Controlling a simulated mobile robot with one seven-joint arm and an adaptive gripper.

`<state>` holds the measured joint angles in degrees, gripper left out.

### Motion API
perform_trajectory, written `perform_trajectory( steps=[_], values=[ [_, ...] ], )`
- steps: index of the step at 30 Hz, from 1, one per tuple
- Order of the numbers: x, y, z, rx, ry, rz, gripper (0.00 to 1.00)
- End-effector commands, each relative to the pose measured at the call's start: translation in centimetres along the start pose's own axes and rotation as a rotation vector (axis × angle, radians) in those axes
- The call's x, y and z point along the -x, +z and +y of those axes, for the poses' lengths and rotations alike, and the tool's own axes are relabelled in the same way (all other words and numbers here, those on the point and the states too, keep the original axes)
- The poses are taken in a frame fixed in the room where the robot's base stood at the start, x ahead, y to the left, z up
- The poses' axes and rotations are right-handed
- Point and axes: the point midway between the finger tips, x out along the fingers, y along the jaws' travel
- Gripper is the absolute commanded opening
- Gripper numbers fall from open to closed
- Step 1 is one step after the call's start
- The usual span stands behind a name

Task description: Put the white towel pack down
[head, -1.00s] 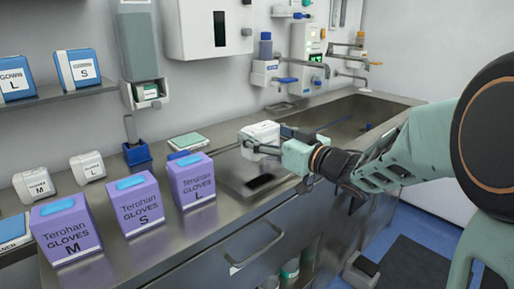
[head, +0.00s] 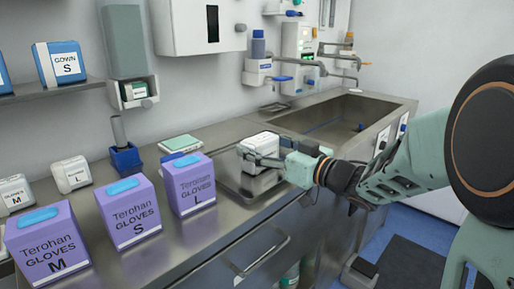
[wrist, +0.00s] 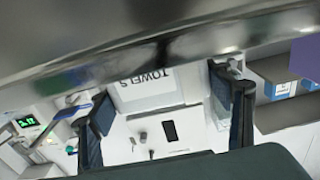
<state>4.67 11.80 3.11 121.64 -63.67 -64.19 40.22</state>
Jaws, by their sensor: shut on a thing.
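The white towel pack (head: 262,141) is a small white box at the middle of the head view. My gripper (head: 262,160) comes from the right and is shut on it. In the wrist view the pack (wrist: 148,92) shows the word TOWELS between the two dark fingers (wrist: 170,112). The pack is roughly upright, low over a shallow steel tray (head: 226,181) on the counter. I cannot tell whether its underside touches the tray, as the fingers hide part of it.
A purple L glove box (head: 190,186) stands left of the tray, with S (head: 132,212) and M (head: 48,245) boxes farther left. A green-topped pack (head: 181,144) lies behind. The sink (head: 335,118) is to the right.

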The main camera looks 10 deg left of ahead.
Motion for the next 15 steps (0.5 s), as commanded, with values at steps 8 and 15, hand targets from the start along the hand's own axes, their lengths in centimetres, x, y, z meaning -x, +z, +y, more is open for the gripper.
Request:
perform_trajectory(
  steps=[8,15],
  values=[
    [-0.01,0.22,0.01,0.0,0.0,0.001,0.45],
    [-0.02,0.24,0.01,0.0,0.0,0.0,0.89]
  ],
)
